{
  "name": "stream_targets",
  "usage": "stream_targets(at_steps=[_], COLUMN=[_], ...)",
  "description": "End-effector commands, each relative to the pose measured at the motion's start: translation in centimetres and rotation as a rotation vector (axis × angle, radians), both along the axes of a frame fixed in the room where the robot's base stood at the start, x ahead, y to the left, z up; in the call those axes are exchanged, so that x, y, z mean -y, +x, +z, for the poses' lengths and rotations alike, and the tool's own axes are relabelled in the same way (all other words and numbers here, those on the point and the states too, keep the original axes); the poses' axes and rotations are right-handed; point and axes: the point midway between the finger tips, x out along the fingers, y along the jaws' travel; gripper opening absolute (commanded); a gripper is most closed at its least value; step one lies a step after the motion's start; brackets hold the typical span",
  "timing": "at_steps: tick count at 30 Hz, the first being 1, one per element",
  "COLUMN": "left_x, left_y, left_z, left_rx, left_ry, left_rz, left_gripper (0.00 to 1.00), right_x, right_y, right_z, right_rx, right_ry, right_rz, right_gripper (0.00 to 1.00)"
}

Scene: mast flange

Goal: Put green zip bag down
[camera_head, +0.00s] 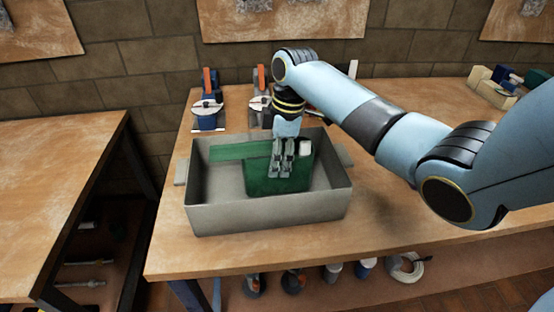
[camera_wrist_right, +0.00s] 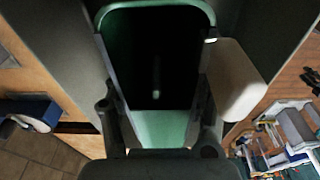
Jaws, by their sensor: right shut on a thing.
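The green zip bag (camera_head: 262,187) is inside the grey open bin (camera_head: 268,214) on the wooden workbench. My right gripper (camera_head: 282,170) reaches down into the bin and is shut on the bag. In the right wrist view the bag (camera_wrist_right: 160,127), dark with a lighter green rim, lies between the fingers of my right gripper (camera_wrist_right: 160,115). Whether the bag touches the bin floor is hard to tell. My left gripper is not in view.
A flat green strip (camera_head: 238,151) lies at the back of the bin. A pale block (camera_head: 306,147) is beside the gripper, also seen in the wrist view (camera_wrist_right: 236,82). Orange-handled tools (camera_head: 208,105) stand behind the bin.

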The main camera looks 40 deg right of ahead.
Motion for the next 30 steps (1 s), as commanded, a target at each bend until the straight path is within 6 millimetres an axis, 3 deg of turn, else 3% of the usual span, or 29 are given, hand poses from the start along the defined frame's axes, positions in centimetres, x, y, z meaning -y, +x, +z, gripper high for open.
stream_targets(at_steps=[12, 13, 18, 26, 30], left_x=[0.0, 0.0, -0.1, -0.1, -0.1], left_y=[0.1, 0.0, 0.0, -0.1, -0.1], left_z=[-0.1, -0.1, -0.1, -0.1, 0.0], left_rx=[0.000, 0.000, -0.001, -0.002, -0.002], left_ry=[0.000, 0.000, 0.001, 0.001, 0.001], left_rz=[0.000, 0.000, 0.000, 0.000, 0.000], left_gripper=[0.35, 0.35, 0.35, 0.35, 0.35], right_x=[0.0, 0.0, 0.0, 0.0, 0.2], right_y=[0.0, 0.0, 0.0, 0.0, 0.0], right_z=[-0.9, -0.9, -0.9, -0.8, 0.3], right_rx=[0.001, 0.000, 0.000, 0.001, 0.003], right_ry=[-0.001, -0.001, -0.001, -0.001, -0.002], right_rz=[0.001, 0.001, 0.001, 0.001, 0.001], right_gripper=[0.11, 0.57, 0.78, 0.78, 0.78])
